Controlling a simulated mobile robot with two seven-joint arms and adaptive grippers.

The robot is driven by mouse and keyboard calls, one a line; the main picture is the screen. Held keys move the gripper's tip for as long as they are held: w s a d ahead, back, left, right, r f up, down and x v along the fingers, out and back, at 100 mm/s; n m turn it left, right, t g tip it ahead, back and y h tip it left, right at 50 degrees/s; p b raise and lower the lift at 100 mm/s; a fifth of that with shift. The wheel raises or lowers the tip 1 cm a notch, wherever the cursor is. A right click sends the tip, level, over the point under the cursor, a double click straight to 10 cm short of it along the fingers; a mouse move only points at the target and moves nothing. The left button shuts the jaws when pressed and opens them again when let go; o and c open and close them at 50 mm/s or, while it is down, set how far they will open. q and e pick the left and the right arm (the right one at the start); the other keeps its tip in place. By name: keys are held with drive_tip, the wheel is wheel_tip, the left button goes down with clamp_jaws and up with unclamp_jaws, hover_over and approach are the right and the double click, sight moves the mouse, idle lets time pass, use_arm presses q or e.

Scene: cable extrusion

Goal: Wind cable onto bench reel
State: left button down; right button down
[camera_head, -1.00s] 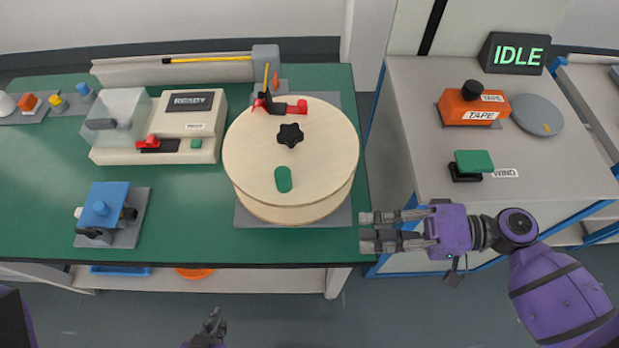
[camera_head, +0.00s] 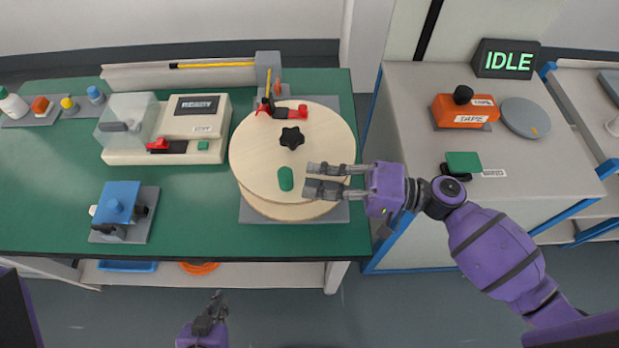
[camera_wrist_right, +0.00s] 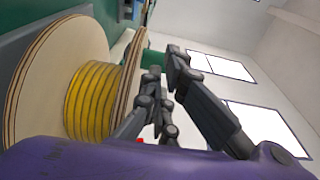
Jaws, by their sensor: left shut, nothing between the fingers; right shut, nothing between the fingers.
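The bench reel (camera_head: 255,155) has pale wooden flanges, a black star knob (camera_head: 292,138) in the middle and a green crank peg (camera_head: 286,179) near its front edge. Yellow cable (camera_wrist_right: 92,100) is wound between the flanges in the right wrist view. More yellow cable (camera_head: 215,65) runs along the back to a red clamp (camera_head: 290,113) at the reel's rear. My right gripper (camera_head: 308,178) is shut and empty over the reel's right front, its fingertips just right of the peg; contact cannot be told. My left gripper (camera_head: 212,308) is shut and empty, below the bench's front edge.
A cream machine with a clear cover (camera_head: 165,130) and a blue-topped device (camera_head: 122,210) stand left of the reel. On the grey cabinet (camera_head: 420,110) at right are an orange tape unit (camera_head: 465,112), a green wind button (camera_head: 464,161) and a display reading IDLE (camera_head: 506,58).

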sight(292, 182)
drive_tip(key=shift+w+a, duration=0.15)
drive_tip(key=shift+a, duration=0.7)
drive_tip(key=shift+a+f, duration=0.15)
drive_tip(key=shift+a, duration=0.8)
